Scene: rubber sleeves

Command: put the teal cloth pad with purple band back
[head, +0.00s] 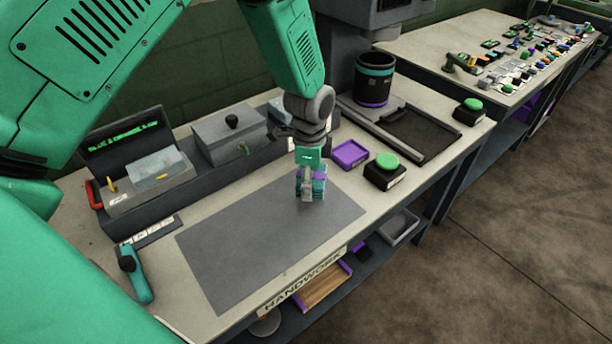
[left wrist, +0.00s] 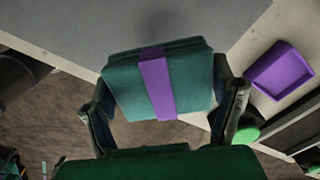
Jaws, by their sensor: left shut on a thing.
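The teal cloth pad with its purple band (left wrist: 190,85) fills the middle of the left wrist view, between the two fingers. My left gripper (left wrist: 165,105) is shut on it. In the head view, my left gripper (head: 311,190) points down over the right part of the grey mat (head: 260,240), with the teal pad (head: 320,187) partly hidden by the fingers. I cannot tell whether the pad touches the mat. A purple tray (head: 350,154) lies just right of the gripper and also shows in the left wrist view (left wrist: 280,70). My right gripper is out of view.
A green button on a black box (head: 384,170) stands right of the purple tray. Behind are a grey lidded box (head: 230,135), a black flat tray (head: 422,134) and a dark cylinder (head: 373,80). A teal handheld tool (head: 135,275) lies at the left. Most of the mat is clear.

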